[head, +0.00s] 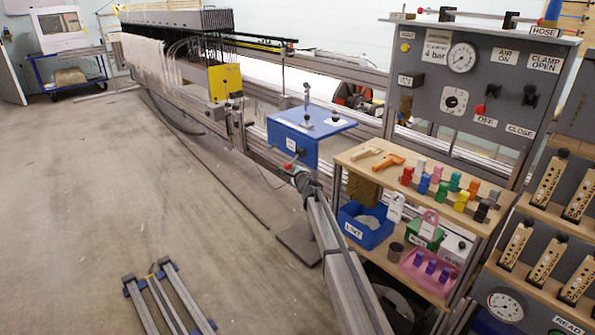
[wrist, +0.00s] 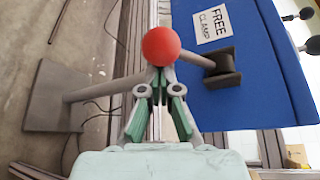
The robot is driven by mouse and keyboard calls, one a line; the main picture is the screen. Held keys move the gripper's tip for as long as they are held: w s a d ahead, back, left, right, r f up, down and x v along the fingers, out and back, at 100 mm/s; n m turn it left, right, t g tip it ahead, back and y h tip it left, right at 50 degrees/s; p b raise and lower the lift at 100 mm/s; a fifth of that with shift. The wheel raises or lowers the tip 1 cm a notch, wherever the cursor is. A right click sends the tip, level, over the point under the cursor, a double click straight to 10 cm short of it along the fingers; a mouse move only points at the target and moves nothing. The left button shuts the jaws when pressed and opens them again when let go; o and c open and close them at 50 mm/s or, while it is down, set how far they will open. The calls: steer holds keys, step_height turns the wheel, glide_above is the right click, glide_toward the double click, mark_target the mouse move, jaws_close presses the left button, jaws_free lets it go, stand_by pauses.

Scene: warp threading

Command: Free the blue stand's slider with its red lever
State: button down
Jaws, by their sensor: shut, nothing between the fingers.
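The blue stand (head: 318,146) stands on a grey post and foot plate in the middle of the head view. Its blue side (wrist: 258,75) fills the right of the wrist view, with a "FREE CLAMP" label (wrist: 213,25). The red lever knob (wrist: 161,46) ends a grey arm running to a dark pivot on that side; it also shows in the head view (head: 288,166). My gripper (wrist: 160,74) is shut and empty, its tips right at the knob's lower edge; I cannot tell whether they touch. I cannot make out the slider for certain among the small top fittings (head: 307,119).
A wooden shelf (head: 395,182) with coloured pegs, a blue bin (head: 366,226) and a pink tray (head: 430,272) are right of the stand. A grey control panel (head: 480,90) rises behind. A yellow box (head: 225,81) is at the loom. Open floor lies left.

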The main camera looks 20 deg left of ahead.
mark_target(291, 162)
steer(key=shift+r+p, duration=0.1)
steer(key=shift+p, duration=0.2)
steer(key=shift+r+p, duration=0.1)
steer(key=shift+p, duration=0.65)
steer(key=shift+s+a+r+m+g+p, duration=0.1)
steer(key=shift+s+r+m+g+p, duration=0.2)
steer(key=shift+p, duration=0.45)
steer(key=r+m+p, duration=0.1)
steer(key=p, duration=0.3)
steer(key=r+m+g+p, duration=0.1)
steer(key=p, duration=0.3)
steer(key=s+r+m+g+p, duration=0.1)
steer(key=p, duration=0.3)
steer(key=shift+a, duration=0.35)
step_height(291, 162, up, 3)
steer(key=m+g+y+p, duration=0.1)
steer(key=m+g+p, duration=0.2)
steer(key=p, duration=0.5)
steer(key=shift+r+m+p, duration=0.2)
steer(key=shift+m+p, duration=0.1)
steer(key=shift+w+r, duration=0.1)
steer(key=shift+r, duration=0.05)
